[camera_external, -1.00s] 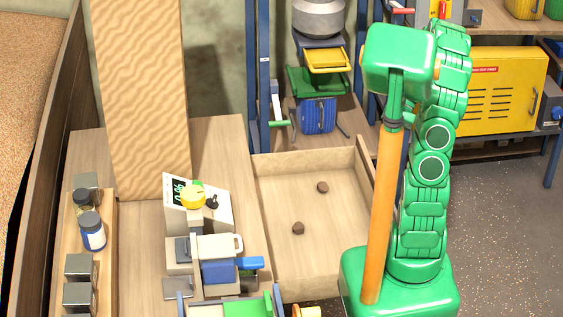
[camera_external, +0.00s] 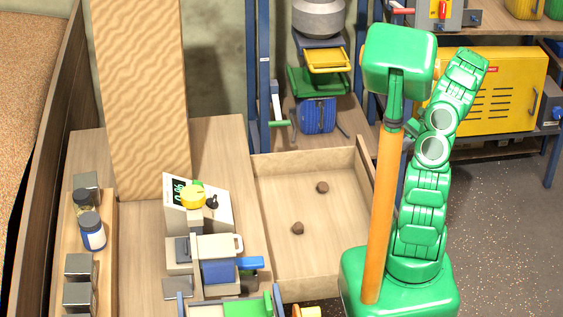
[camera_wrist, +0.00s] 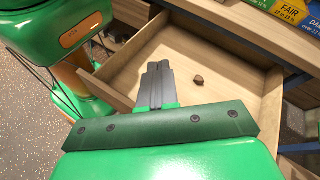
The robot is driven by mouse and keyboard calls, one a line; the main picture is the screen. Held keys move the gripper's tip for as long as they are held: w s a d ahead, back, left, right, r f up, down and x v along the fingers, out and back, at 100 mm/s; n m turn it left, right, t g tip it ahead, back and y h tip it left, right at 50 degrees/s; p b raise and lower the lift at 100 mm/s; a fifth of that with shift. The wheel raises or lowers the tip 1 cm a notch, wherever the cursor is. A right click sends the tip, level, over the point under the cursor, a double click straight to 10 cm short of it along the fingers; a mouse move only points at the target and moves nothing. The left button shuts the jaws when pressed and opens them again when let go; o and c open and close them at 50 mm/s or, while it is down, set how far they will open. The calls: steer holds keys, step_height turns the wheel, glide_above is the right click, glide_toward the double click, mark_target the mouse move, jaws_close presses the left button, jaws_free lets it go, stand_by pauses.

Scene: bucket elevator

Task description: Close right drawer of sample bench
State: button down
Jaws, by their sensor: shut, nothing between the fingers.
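The open drawer (camera_external: 285,170) is a shallow wooden box sticking out of the right side of the sample bench (camera_external: 140,225) in the external view. Two brown lumps (camera_external: 323,187) lie on its floor. In the wrist view the drawer (camera_wrist: 235,65) lies below and ahead of my gripper, with one lump (camera_wrist: 198,80) visible. My gripper (camera_wrist: 158,66) is shut and empty, its grey fingers seen against the drawer's inside. I cannot tell its height above the drawer or any contact. In the external view my gripper is hidden behind my own green body.
A scale (camera_external: 198,205), small bottles (camera_external: 92,232) and metal blocks stand on the bench. A bucket elevator with a green tray (camera_external: 318,80) stands behind the drawer. A yellow machine (camera_external: 495,90) is at the back right. Open speckled floor (camera_external: 505,220) lies right.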

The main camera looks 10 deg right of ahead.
steer(key=s+d+f+m+t+y, duration=0.25)
steer(key=d+f+m, duration=0.25)
steer(key=d+f, duration=0.5)
steer(key=s+d+f+m+t+y, duration=0.1)
steer(key=d+f+m+t+y, duration=0.35)
steer(key=f, duration=0.95)
steer(key=a, duration=1.3)
steer(key=shift+r+g+h, duration=0.2)
steer(key=shift+g+h, duration=0.2)
steer(key=a, duration=4.4)
steer(key=shift+a, duration=0.3)
steer(key=shift+a+r, duration=0.1)
steer(key=shift+r, duration=0.05)
steer(key=d, duration=1.5)
steer(key=shift+f, duration=0.2)
